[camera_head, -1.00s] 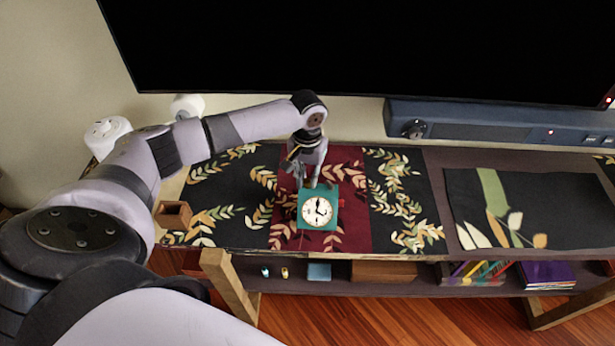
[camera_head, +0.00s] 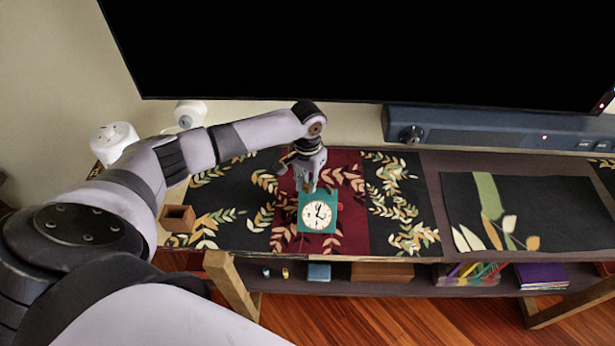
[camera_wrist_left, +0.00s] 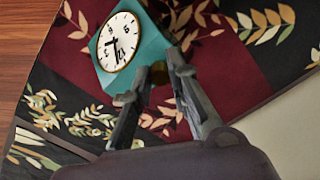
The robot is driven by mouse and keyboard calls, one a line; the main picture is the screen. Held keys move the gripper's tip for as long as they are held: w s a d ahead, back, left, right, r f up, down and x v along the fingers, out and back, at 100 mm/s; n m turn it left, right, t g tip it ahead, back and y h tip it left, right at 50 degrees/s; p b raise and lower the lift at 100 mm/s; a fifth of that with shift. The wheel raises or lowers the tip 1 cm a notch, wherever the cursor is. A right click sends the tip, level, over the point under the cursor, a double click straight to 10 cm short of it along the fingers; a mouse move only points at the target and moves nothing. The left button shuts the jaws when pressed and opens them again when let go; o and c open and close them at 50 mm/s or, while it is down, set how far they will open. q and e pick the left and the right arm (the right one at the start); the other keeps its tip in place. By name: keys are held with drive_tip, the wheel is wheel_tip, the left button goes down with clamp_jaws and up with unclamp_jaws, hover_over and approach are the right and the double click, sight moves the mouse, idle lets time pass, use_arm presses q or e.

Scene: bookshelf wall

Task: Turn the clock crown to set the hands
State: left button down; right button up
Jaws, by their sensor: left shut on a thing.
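The clock (camera_head: 318,212) is a small teal box with a round white face and dark hands. It stands on the dark red band of the cloth, and its face also shows in the left wrist view (camera_wrist_left: 117,41). My left gripper (camera_head: 311,189) is at the clock's back edge, on the side away from me. In the left wrist view its fingers (camera_wrist_left: 154,72) are closed around a small brownish knob, the crown (camera_wrist_left: 158,73), beside the teal body. The crown is mostly hidden by the fingers. A small red part shows at the clock's right side. My right gripper is out of view.
A brown open box (camera_head: 177,218) stands at the left end of the shelf top. A large black screen (camera_head: 370,50) and a dark blue soundbar (camera_head: 490,128) are behind. A dark leaf-pattern mat (camera_head: 530,210) lies at the right. The cloth around the clock is clear.

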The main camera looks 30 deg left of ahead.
use_arm(q)
drive_tip(key=m+p, duration=0.2)
drive_tip(key=m, duration=0.1)
drive_tip(key=shift+r, duration=0.15)
drive_tip(key=m+p, duration=0.1)
drive_tip(key=m, duration=0.2)
drive_tip(key=shift+m+p, duration=0.3)
drive_tip(key=m+p, duration=0.1)
drive_tip(key=m, duration=1.1)
drive_tip(key=shift+m, duration=0.3)
drive_tip(key=m, duration=0.4)
drive_tip(key=shift+m, duration=0.3)
drive_tip(key=m+b, duration=0.1)
drive_tip(key=m, duration=0.3)
drive_tip(key=shift+w, duration=0.1)
drive_tip(key=m+b, duration=0.1)
drive_tip(key=m, duration=0.3)
drive_tip(key=shift+m, duration=0.3)
